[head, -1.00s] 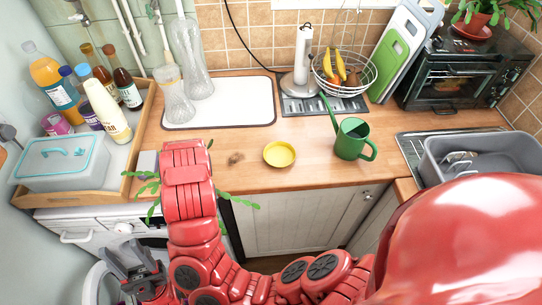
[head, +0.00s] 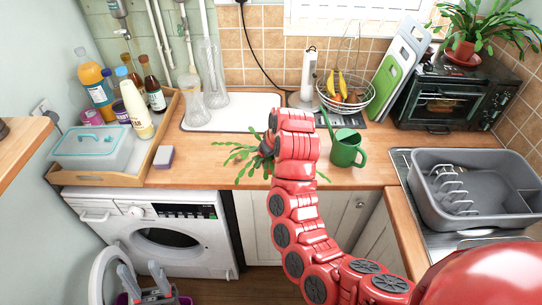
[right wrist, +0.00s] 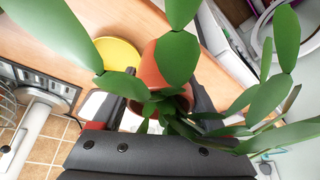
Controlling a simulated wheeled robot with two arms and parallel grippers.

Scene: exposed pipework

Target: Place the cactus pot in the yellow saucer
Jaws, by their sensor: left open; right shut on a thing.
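The cactus pot is an orange-brown pot (right wrist: 153,68) with flat green cactus leaves, held between the fingers of my right gripper (right wrist: 160,92) in the right wrist view. In the head view my right arm hides the pot and gripper; only the green leaves of the cactus (head: 241,158) stick out beside it, over the counter. The yellow saucer (right wrist: 117,52) shows just beyond the pot in the right wrist view, partly covered by leaves; in the head view it is hidden. I cannot tell how high the pot is.
A green watering can (head: 345,152) stands right of my arm. A fruit basket (head: 343,98) is behind it. A grey dish tub (head: 478,190) stands at right. Another potted plant (head: 478,30) tops the oven.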

